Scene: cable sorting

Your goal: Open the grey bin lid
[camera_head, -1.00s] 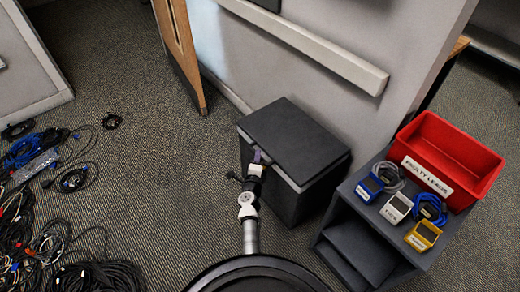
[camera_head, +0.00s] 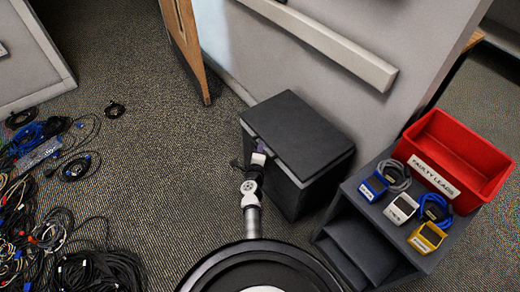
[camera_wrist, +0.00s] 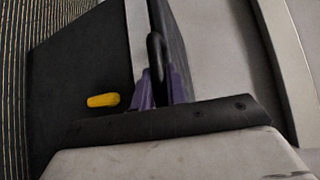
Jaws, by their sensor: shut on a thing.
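The grey bin (camera_head: 295,190) is a dark box by the wall, with its flat dark lid (camera_head: 300,128) down on top. A pale strip runs along the upper front edge. My gripper (camera_head: 262,147) is at the lid's front edge, near the left corner. In the wrist view, its purple fingers (camera_wrist: 161,88) are shut on a black loop-shaped handle (camera_wrist: 155,55) at the lid's edge. The bin's dark front (camera_wrist: 80,65) fills the left of that view, with a yellow piece (camera_wrist: 103,100) against it. The fingertips are partly hidden in the head view.
A dark stand (camera_head: 365,222) right of the bin carries a red "FAULTY LEADS" bin (camera_head: 440,175) and several small devices. Tangled cables (camera_head: 50,215) cover the floor at left. A wooden door edge (camera_head: 186,55) stands behind. The floor left of the bin is clear.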

